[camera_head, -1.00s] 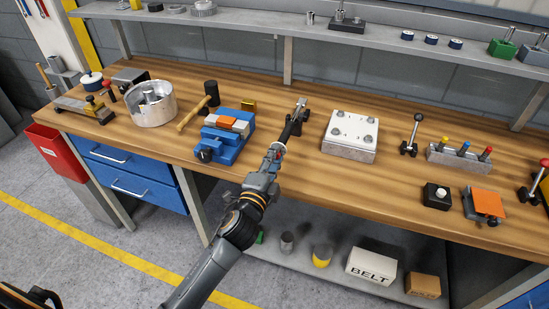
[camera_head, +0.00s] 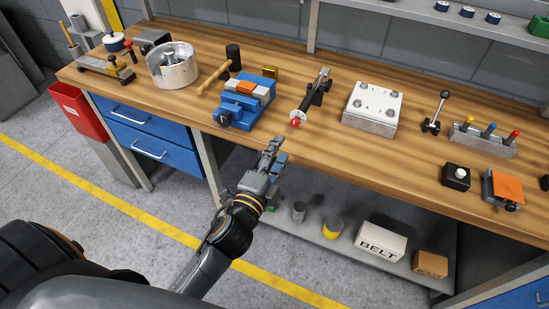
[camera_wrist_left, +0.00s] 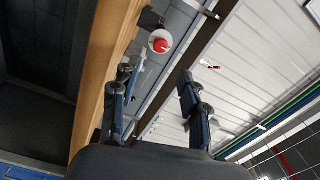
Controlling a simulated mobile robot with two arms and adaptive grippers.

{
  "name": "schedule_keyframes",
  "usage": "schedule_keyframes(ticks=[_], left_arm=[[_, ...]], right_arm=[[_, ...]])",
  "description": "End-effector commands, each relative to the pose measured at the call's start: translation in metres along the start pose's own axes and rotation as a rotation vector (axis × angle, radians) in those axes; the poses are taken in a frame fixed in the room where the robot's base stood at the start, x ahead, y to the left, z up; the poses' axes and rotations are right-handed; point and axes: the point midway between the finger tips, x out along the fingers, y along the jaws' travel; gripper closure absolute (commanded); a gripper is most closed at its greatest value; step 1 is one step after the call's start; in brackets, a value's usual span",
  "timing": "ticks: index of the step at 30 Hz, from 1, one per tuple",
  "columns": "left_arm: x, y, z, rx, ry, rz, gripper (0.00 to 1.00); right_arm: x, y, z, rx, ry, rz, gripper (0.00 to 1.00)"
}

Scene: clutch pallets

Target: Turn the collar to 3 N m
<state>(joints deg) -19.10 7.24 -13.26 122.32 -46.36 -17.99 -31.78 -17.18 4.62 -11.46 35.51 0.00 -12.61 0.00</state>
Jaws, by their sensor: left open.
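A dark rod-shaped tool (camera_head: 312,92) lies in a black holder on the bench, with a grey metal part at its far end. Its near end is red with a pale ring around it, most likely the collar (camera_head: 295,118). In the left wrist view the red end with its pale ring (camera_wrist_left: 160,42) faces me, beyond the fingers. No scale marking is readable. My left gripper (camera_head: 273,150) is open and empty, in front of the bench edge and short of the tool, touching nothing. In the left wrist view its fingers (camera_wrist_left: 157,88) stand apart. My right gripper is not in view.
Left of the tool are a blue vise (camera_head: 245,101), a mallet (camera_head: 220,72) and a metal pot (camera_head: 172,66). Right of it are a bolted white-topped block (camera_head: 372,107) and a small lever (camera_head: 436,112). Boxes stand on the lower shelf (camera_head: 345,258).

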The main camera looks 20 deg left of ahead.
Motion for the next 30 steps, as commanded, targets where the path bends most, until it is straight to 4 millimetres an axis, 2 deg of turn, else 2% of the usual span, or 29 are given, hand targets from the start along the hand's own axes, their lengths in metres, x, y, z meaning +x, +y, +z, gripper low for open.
schedule_keyframes(ticks=[3, 7, 24, 26, 29, 30], left_arm=[[-0.013, 0.0, 0.0, -0.002, -0.001, 0.0, 0.55], [-0.02, 0.0, 0.0, -0.001, -0.001, 0.0, 0.55], [-0.02, 0.003, 0.0, -0.003, -0.001, 0.005, 0.55], [-0.019, 0.012, 0.002, -0.015, -0.003, 0.024, 0.55], [-0.017, 0.051, 0.008, -0.063, -0.014, 0.099, 0.55], [-0.017, 0.074, 0.012, -0.092, -0.023, 0.144, 0.55]], right_arm=[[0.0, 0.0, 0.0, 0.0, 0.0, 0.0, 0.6], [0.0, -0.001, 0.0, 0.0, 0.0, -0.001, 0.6], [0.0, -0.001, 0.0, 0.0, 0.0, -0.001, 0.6], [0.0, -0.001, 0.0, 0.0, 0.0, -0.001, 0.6], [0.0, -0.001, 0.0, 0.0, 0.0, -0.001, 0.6], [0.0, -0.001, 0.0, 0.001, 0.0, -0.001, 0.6]])
